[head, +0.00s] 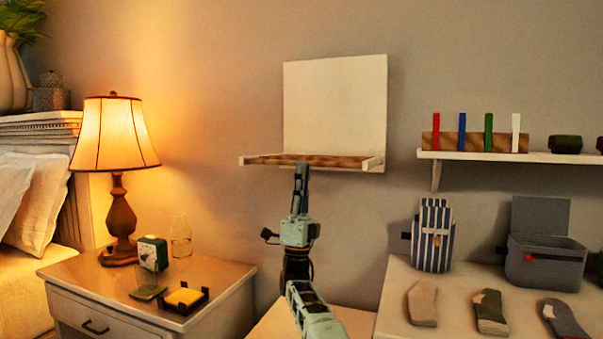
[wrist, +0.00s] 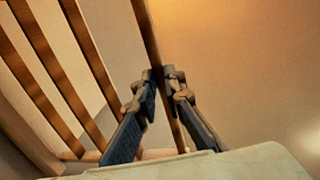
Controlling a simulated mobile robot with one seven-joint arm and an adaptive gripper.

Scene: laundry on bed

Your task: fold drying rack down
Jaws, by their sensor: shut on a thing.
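The drying rack has a cream back panel (head: 335,108) flat on the wall. Its slatted wooden frame (head: 262,159) sticks out about level from the panel's foot, between two pale side arms. My gripper (head: 302,167) reaches up to the frame's front edge from below. In the wrist view my gripper (wrist: 161,74) has a finger on each side of a thin wooden bar (wrist: 147,32), the outermost bar of the rack, and is shut on it. More slats (wrist: 90,50) and a side arm (wrist: 28,143) show at left there. The far side of the grip is hidden in the head view.
At right are a wall shelf (head: 490,156), a striped bag (head: 433,236), a grey basket (head: 545,262) and socks (head: 490,312).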

